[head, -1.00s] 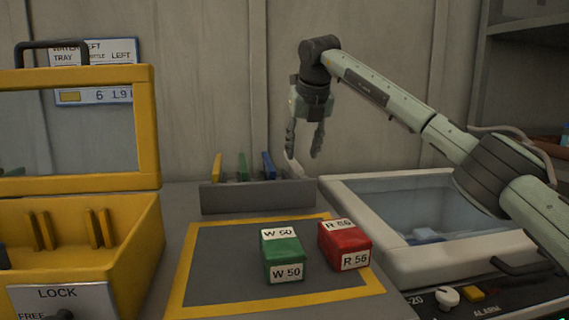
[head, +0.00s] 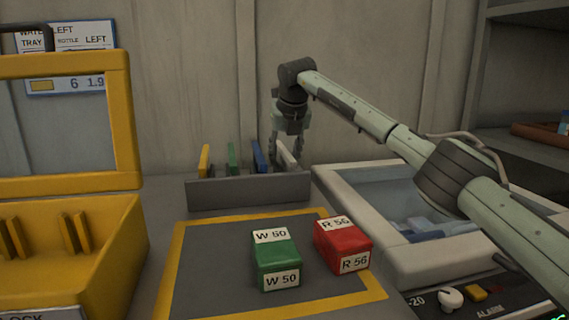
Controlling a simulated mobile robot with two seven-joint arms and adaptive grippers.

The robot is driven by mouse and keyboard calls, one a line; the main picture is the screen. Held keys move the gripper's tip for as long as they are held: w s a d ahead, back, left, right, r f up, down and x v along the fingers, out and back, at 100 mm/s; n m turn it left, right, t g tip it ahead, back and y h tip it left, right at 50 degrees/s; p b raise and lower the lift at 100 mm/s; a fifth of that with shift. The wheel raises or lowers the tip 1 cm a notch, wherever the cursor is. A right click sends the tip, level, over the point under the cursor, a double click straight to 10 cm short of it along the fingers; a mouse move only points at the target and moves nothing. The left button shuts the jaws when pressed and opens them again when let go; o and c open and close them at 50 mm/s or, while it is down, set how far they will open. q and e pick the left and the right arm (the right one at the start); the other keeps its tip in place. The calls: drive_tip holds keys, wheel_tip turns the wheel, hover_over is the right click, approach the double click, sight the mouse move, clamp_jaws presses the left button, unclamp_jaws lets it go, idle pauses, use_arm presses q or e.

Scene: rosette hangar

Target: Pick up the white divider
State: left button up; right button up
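The white divider (head: 287,156) stands at the right end of a grey rack (head: 248,190), leaning a little. My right gripper (head: 285,160) is over the rack's right end, pointing down. Its two fingers are apart, one on either side of the white divider's upper part. The fingers look open; whether either one touches the divider is not clear. The rack's front wall hides the divider's lower part. My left gripper is not in view.
Blue (head: 259,157), green (head: 232,158) and yellow (head: 204,160) dividers stand left in the rack. A green block (head: 276,262) and a red block (head: 342,240) sit on the yellow-edged mat (head: 215,265). An open yellow case (head: 95,275) is left; a pale bin (head: 420,262) is right.

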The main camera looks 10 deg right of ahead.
clamp_jaws()
drive_tip(key=shift+r, duration=0.1)
idle(0.4)
